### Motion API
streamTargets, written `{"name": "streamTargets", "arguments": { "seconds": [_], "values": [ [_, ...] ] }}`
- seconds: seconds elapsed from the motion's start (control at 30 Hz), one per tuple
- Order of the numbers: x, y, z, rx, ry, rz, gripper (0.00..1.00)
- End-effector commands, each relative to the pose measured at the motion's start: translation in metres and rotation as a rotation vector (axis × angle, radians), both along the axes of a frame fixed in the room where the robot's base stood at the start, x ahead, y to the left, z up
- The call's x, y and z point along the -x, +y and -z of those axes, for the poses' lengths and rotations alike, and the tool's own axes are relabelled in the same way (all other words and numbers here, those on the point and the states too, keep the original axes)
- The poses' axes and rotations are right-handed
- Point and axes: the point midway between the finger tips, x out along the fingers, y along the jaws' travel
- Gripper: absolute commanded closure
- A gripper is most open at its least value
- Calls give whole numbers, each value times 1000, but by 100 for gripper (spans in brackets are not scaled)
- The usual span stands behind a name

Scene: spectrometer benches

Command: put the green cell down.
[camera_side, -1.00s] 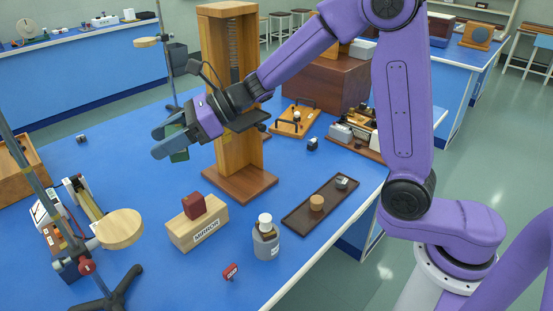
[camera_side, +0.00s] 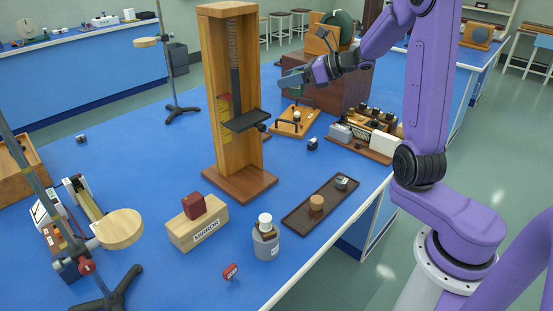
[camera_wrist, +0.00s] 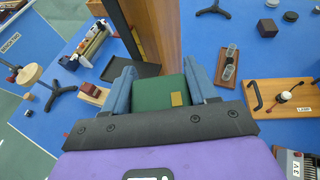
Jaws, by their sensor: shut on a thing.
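The green cell (camera_wrist: 160,93) is a green block with a small yellow-tan label. In the wrist view it sits between the two blue-grey fingers of my gripper (camera_wrist: 160,82), which are shut on it. In the side view my gripper (camera_side: 297,76) is raised over the blue bench, right of the tall wooden stand (camera_side: 228,100) and in front of the brown box (camera_side: 335,85). The cell is hard to make out in the side view. What lies directly under it is hidden in the wrist view.
The stand carries a dark shelf (camera_side: 245,120). A wooden board with a black handle (camera_side: 293,121) lies below my gripper. A wooden-based instrument (camera_side: 368,133) stands to its right. Blue bench (camera_side: 130,180) is bare at left.

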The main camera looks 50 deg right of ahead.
Motion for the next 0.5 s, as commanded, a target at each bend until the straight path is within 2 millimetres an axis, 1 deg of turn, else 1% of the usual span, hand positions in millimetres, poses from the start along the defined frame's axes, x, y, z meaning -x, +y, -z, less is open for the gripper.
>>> {"name": "streamTargets", "arguments": {
  "seconds": [0.03,0.1,0.37,0.47,0.5],
  "values": [
    [3,-11,0,-1,-1,20,78],
    [8,-23,0,-1,0,42,78],
    [7,-21,45,-8,7,38,78],
    [8,-21,64,-7,7,37,78],
    [7,-20,74,-9,8,37,78]
  ]
}}
